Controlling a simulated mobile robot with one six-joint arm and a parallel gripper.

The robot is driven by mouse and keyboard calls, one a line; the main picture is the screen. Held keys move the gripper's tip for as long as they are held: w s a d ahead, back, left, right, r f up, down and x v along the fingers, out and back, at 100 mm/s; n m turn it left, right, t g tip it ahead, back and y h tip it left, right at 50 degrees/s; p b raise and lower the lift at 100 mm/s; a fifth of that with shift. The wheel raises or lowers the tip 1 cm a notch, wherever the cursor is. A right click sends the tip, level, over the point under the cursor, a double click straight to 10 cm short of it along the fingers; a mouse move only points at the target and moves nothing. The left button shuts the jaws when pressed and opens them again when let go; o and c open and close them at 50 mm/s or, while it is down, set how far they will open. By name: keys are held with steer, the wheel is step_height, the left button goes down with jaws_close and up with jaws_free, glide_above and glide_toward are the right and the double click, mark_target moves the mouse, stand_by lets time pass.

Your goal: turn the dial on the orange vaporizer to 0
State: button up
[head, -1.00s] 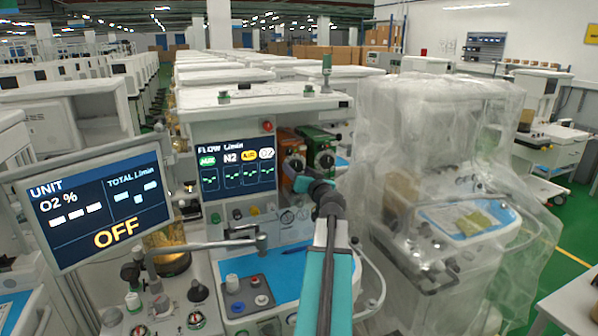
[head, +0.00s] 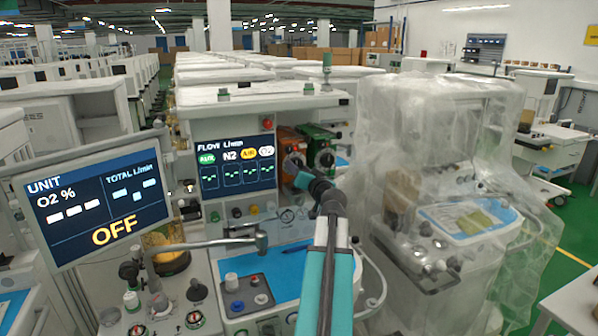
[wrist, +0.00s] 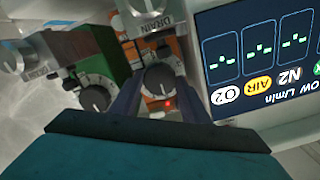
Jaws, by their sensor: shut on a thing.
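The orange vaporizer (head: 288,141) is on the front of the anaesthesia machine, right of its flow screen. Its dial (wrist: 159,79) is dark and round with a light pointer mark; the number it points at is too small to read. My gripper (wrist: 160,86) has one dark finger on each side of this dial and is shut on it. In the head view my gripper (head: 299,181) reaches up to the vaporizer's front and partly hides it. The green vaporizer (head: 316,136) stands directly beside it, and its own dial (wrist: 96,94) is clear of my fingers.
The flow screen (head: 237,165) is close to the left of my gripper. A monitor reading OFF (head: 98,205) stands further left. A blue work surface (head: 262,272) lies below. A machine under clear plastic (head: 440,120) stands to the right.

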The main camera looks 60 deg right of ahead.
steer(key=o, duration=1.1)
steer(key=shift+c, duration=0.2)
steer(key=shift+s+a, duration=0.1)
steer(key=b+v, duration=0.6)
steer(key=v, duration=0.5)
steer(key=shift+s+a+f, duration=0.1)
steer(key=shift+s, duration=0.1)
steer(key=b+v, duration=0.1)
steer(key=b, duration=0.4)
steer(key=shift+s+a, duration=0.2)
steer(key=shift+s, duration=0.1)
steer(key=shift+s+a+r+b, duration=0.15)
steer(key=shift+r+b, duration=0.1)
steer(key=shift+b, duration=0.15)
